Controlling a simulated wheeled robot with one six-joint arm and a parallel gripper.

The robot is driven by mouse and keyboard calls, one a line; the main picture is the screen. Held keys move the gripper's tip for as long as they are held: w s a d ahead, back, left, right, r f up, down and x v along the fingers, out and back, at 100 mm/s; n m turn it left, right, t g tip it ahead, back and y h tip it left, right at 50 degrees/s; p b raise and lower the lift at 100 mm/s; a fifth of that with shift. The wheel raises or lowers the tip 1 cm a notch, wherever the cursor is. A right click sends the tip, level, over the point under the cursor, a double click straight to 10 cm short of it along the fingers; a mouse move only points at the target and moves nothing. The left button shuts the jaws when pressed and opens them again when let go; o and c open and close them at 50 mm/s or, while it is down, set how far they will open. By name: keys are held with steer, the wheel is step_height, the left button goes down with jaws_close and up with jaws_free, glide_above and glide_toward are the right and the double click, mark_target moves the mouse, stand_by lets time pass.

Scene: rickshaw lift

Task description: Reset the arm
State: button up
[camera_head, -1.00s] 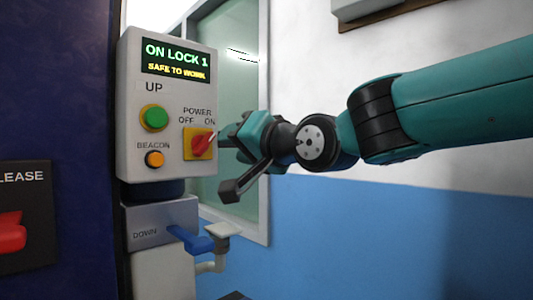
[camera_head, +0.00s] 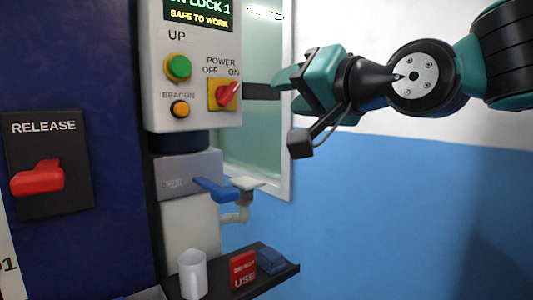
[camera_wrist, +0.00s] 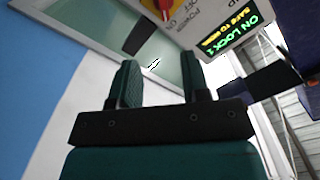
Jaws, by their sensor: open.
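My gripper (camera_head: 285,77) is at the upper middle of the head view, right of the control box (camera_head: 205,120) and apart from it. In the wrist view its two fingers (camera_wrist: 160,82) stand apart with nothing between them. The red power knob (camera_head: 228,94) on its yellow plate points up and right toward ON. The knob also shows at the top of the wrist view (camera_wrist: 166,6). The display (camera_head: 198,13) reads ON LOCK 1, SAFE TO WORK. My arm reaches in from the upper right.
A green UP button (camera_head: 178,67), an orange beacon button (camera_head: 180,109) and a blue lever (camera_head: 215,189) are on the column. A red release handle (camera_head: 37,178) is at left. A small shelf (camera_head: 285,277) holds a white mug (camera_head: 192,273). The blue wall at right is clear.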

steer(key=s+d+f+n+g+h+p, duration=0.3)
steer(key=s+f+g, duration=0.4)
steer(key=s, duration=0.3)
steer(key=s+d+f+n+g+h+p, duration=0.2)
steer(key=s+d+f+n+g+p, duration=0.2)
steer(key=s+f+g+p, duration=0.3)
steer(key=s+f+n, duration=0.1)
steer(key=s+f, duration=0.2)
steer(key=shift+s+g+h+p, duration=0.2)
steer(key=shift+g+h+p, duration=0.15)
steer(key=shift+g+h, duration=0.05)
